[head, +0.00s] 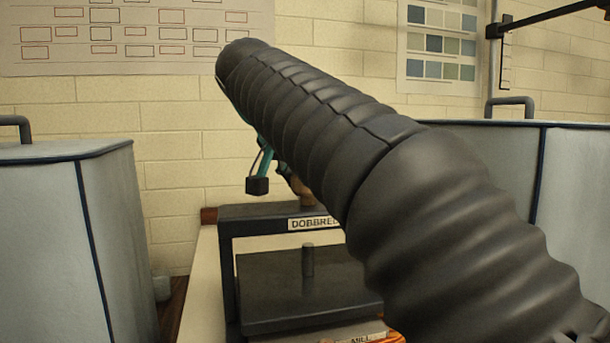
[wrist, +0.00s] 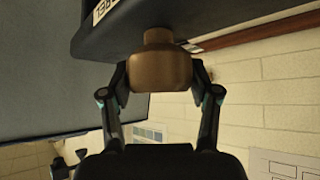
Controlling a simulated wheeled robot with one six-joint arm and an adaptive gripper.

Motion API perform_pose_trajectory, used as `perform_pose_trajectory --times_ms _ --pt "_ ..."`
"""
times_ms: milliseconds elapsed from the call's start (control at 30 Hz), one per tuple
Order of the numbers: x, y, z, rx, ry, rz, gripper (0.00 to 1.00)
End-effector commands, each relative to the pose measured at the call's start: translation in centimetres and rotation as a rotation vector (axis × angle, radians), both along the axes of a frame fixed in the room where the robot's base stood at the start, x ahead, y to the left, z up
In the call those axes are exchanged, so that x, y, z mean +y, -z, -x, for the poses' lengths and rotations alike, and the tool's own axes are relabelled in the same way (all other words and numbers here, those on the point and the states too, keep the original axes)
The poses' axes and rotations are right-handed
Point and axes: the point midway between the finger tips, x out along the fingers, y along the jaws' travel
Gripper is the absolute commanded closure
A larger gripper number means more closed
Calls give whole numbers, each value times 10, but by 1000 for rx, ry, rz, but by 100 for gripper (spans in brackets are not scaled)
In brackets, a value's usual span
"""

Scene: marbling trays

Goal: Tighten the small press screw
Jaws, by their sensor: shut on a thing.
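The small press (head: 226,270) is a dark frame with a lettered label on its top beam, standing on a pale surface in the head view. Its screw (head: 307,260) shows as a short dark post above the flat dark plate (head: 270,292). In the wrist view a brown, rounded knob (wrist: 160,68) sits against the press's dark beam (wrist: 150,22). My gripper (wrist: 160,80) is shut on this knob, one finger on each side. In the head view my arm hides most of the knob and the gripper.
A large grey cabinet-like box (head: 50,240) stands at the left, and another (head: 480,150) at the right behind my arm. A brick wall with charts (head: 135,35) is behind. Something orange (head: 385,338) lies at the press's foot.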

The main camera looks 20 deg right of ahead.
Motion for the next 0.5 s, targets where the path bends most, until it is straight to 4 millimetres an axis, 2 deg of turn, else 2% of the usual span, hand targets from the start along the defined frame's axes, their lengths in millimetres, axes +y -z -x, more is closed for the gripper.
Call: perform_pose_trajectory --times_ms 333,367,433,467,500 --pt "0 1 0 3 3 -1 74" --pt "0 1 0 3 3 -1 36" --pt "0 1 0 3 3 -1 19" --pt "0 1 0 3 2 -2 13" --pt "0 1 0 3 2 -2 13"
